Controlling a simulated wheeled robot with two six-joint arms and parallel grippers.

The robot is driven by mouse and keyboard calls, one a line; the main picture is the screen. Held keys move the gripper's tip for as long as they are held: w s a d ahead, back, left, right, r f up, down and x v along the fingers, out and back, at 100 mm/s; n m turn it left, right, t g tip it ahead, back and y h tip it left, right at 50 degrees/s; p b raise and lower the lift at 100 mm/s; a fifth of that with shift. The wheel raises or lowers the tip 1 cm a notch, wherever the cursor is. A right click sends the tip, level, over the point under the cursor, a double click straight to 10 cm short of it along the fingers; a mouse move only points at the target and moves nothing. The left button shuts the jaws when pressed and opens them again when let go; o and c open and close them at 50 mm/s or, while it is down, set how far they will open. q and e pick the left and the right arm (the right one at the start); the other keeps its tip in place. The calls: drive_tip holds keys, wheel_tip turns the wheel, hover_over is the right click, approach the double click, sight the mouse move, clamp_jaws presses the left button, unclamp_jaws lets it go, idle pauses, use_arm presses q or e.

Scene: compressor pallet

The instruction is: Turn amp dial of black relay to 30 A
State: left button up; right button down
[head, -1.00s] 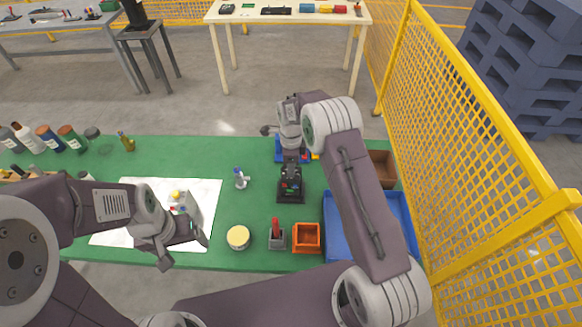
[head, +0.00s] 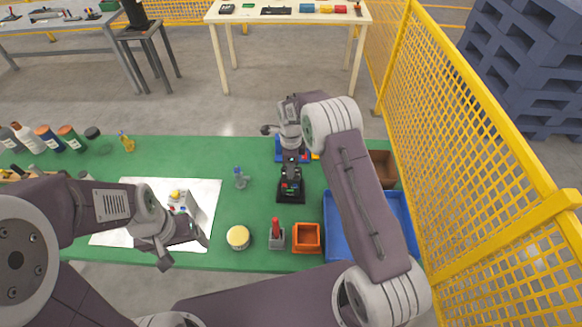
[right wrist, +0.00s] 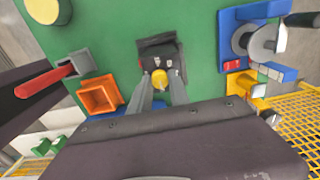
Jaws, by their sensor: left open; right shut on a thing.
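The black relay (head: 291,190) stands on the green mat in the head view, below my right arm. In the right wrist view the black relay (right wrist: 158,45) lies ahead of the fingers. A yellow dial (right wrist: 160,78) sits at its near side, between the fingertips of my right gripper (right wrist: 161,83). The right gripper is shut on this dial; the scale and its setting are too small to read. In the head view my right gripper (head: 291,164) is at the relay's far side. My left gripper (head: 187,246) is open over the white sheet, apart from the relay.
An orange bin (head: 307,238), a grey block with a red handle (head: 276,237) and a yellow-topped round tin (head: 238,238) stand nearer than the relay. A blue tray (head: 340,240) is at the right. A yellow mesh fence (head: 470,140) bounds the right side.

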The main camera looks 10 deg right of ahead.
idle(0.9)
drive_tip(key=c, duration=1.2)
unclamp_jaws()
wheel_tip(320, 180, up, 8)
drive_tip(key=shift+r+b, duration=0.15)
drive_tip(key=shift+b, duration=0.65)
drive_tip(key=shift+r, duration=0.4)
